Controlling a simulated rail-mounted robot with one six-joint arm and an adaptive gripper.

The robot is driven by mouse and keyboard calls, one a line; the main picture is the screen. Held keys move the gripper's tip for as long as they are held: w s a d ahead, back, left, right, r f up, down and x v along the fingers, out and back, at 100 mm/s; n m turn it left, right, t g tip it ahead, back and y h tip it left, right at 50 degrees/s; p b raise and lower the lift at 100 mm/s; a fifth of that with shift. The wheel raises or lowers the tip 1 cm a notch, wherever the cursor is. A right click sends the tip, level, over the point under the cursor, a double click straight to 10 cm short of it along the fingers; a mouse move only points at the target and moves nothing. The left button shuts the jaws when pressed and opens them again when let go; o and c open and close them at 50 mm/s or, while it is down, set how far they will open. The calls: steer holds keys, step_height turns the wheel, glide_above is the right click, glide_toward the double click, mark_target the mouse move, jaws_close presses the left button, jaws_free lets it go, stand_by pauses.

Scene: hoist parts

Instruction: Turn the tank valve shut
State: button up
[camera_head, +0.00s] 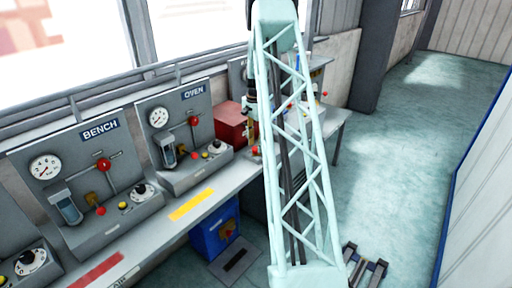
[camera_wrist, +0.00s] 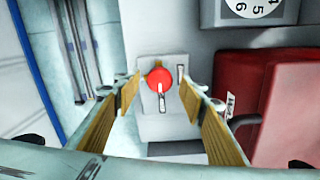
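In the wrist view a round red knob (camera_wrist: 160,78) with a pale pointer or lever on its face sits on a light plate (camera_wrist: 177,68). I take it for the tank valve, but no tank label is readable. My gripper (camera_wrist: 161,90) is open, its two yellow-padded fingers one on each side of the knob and apart from it. Whether the fingertips reach the knob's depth is unclear. In the head view my lattice arm hides most of this area, and I cannot make out the fingers there.
A red box (camera_wrist: 290,100) stands close to the right finger in the wrist view; it also shows in the head view (camera_head: 231,124). A dial (camera_wrist: 245,8) is above it. BENCH (camera_head: 75,180) and OVEN (camera_head: 185,125) panels line the counter. Floor at right (camera_head: 410,150) is clear.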

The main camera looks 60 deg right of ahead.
mark_target(256, 148)
step_height(256, 148, up, 10)
stand_by(0.6)
steer(key=shift+a, duration=0.1)
stand_by(0.5)
